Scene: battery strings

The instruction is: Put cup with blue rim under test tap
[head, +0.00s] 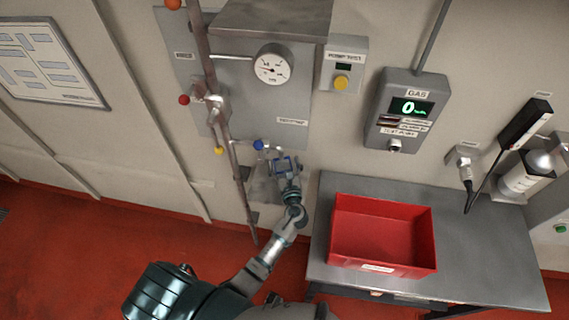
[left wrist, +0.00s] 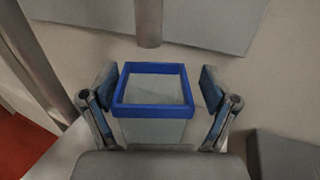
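The cup with blue rim (left wrist: 155,109) has a square blue rim and clear grey walls. In the left wrist view it stands upright between the fingers of my left gripper (left wrist: 160,90), with a narrow gap at the right finger. The left gap is slimmer. My left gripper (head: 285,168) looks open around it. A pipe end (left wrist: 148,25) shows beyond the cup. My right gripper is not in view.
A red crate (head: 385,198) stands on a grey table (head: 480,240) to the right. A slanted pipe (head: 235,165) runs close left of my gripper. A gas meter (head: 408,105) and a gauge (head: 273,64) are on the wall above.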

